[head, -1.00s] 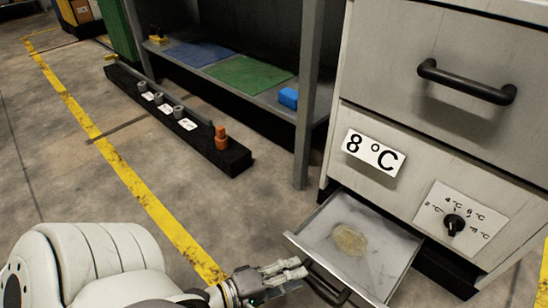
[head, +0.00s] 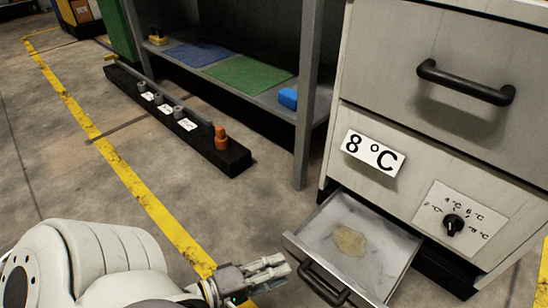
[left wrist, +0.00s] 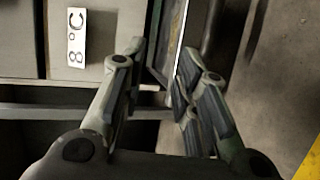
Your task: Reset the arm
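My left gripper (head: 276,264) is at the bottom centre of the head view, just left of the open drawer (head: 302,240). In the left wrist view, the gripper (left wrist: 162,62) has its two fingers apart with nothing held between them. The drawer's black handle (head: 322,284) shows in full, with the fingertips apart from it. The drawer is pulled out of the lower part of the grey cabinet (head: 405,130). A pale yellowish, translucent lump (head: 349,240) lies inside the drawer. My right gripper is not in view.
The cabinet has an "8 °C" label (head: 372,153), a temperature dial (head: 453,225) and an upper handle (head: 465,82). A shelf holds a green mat (head: 248,76) and a blue block (head: 288,98). A black floor rail (head: 225,158) carries an orange piece (head: 221,137).

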